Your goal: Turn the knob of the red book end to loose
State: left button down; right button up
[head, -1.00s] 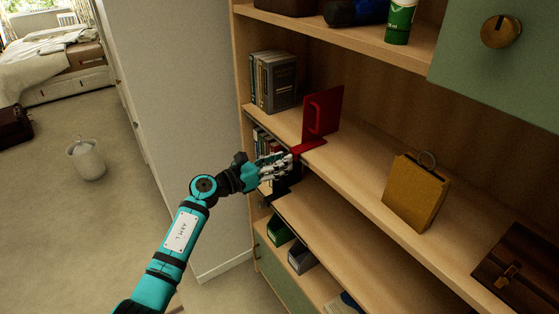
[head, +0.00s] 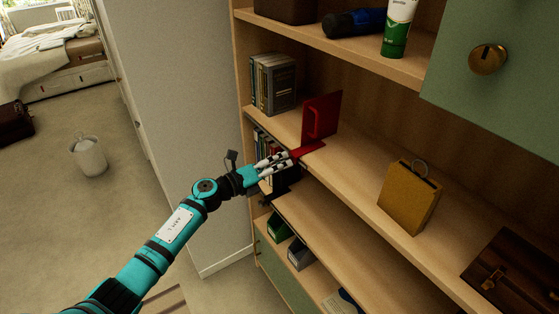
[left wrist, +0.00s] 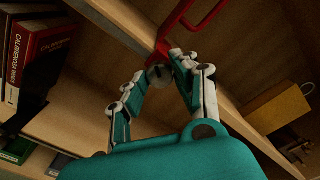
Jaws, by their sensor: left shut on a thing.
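The red book end (head: 321,116) stands upright on the middle shelf, its flat red foot reaching the shelf's front edge. My left gripper (head: 289,160) is at that edge, its fingers at the red foot. In the left wrist view, part of the red book end (left wrist: 163,46) shows at the top, with a round grey knob (left wrist: 159,74) under its edge. The fingers of my left gripper (left wrist: 157,78) are on both sides of the knob, shut on it. The fingers hide the knob in the head view. My right gripper is not in view.
Grey books (head: 273,84) stand left of the book end. A yellow bag-shaped box (head: 409,196) and a dark brown case (head: 510,270) are to the right on the same shelf. Shelf between book end and box is clear.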

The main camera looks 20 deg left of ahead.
pick_arm(q)
jog(key=shift+n+p, duration=1.25)
jog(key=shift+n, duration=1.95)
jog(key=c, duration=1)
grip_release()
jog(key=v, duration=1.2)
jog(key=shift+a, duration=0.1)
